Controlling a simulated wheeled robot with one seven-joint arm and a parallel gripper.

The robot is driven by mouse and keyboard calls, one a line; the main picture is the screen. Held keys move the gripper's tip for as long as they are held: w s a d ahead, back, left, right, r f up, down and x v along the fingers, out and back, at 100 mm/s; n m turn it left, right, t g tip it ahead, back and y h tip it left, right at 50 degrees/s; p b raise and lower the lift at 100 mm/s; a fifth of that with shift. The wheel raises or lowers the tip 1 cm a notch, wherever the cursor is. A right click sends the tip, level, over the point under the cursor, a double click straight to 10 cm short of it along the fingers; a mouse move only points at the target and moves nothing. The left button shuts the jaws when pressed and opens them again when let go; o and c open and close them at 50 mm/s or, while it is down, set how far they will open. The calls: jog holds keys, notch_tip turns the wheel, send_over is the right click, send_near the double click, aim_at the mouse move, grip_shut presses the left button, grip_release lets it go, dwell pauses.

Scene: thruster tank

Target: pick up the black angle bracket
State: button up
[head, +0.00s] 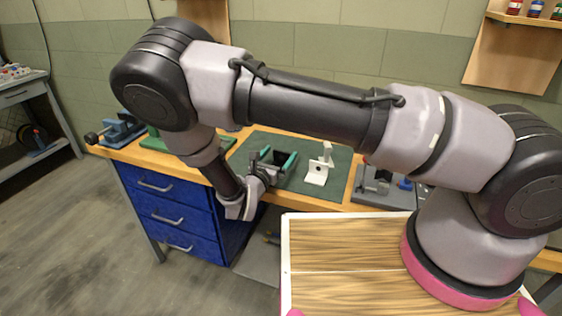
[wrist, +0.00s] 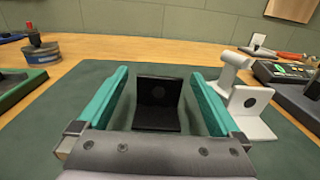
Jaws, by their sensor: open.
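The black angle bracket (wrist: 158,103) stands on the dark green mat in the wrist view, its upright plate at the back and its flat foot toward me. My gripper (wrist: 160,88) is open, with one teal finger on each side of the bracket. Gaps show between the bracket and both fingers, so the fingers do not appear to touch it. In the head view my gripper (head: 275,160) is low over the mat on the bench, and the dark bracket between the fingers is hard to make out there.
A white bracket (wrist: 245,108) stands close beside the right finger; a white piece with a cylinder (wrist: 232,65) is behind it. A multimeter (wrist: 285,72) lies farther right. At left are a blue-grey round tin (wrist: 42,54) and a green-based tool (wrist: 18,88). The mat (wrist: 95,70) is otherwise mostly clear.

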jog(key=x, duration=0.5)
jog(key=c, duration=1.3)
notch_tip(320, 180, up, 9)
jog(key=w+d+m+g+h, duration=0.3)
jog(key=d, duration=1)
jog(key=w+d+m+g+h, duration=0.2)
jog(key=w+d+h, duration=0.15)
jog(key=d, duration=1.05)
jog(key=s+a+r+n+t+y, duration=0.1)
jog(key=s+a+n+t+y, duration=0.2)
jog(key=a, duration=0.9)
jog(key=s+a+n+t+y, duration=0.1)
jog(key=a+n+t+y, duration=0.3)
jog(key=a, duration=0.8)
jog(key=shift+m+g+y, duration=0.35)
jog(key=shift+m+g, duration=0.25)
jog(key=shift+g, duration=0.1)
jog(key=f, duration=0.5)
jog(key=shift+s+a+f, duration=0.2)
jog(key=shift+a+f, duration=0.05)
jog(key=shift+a, duration=0.15)
jog(key=shift+f, duration=2.2)
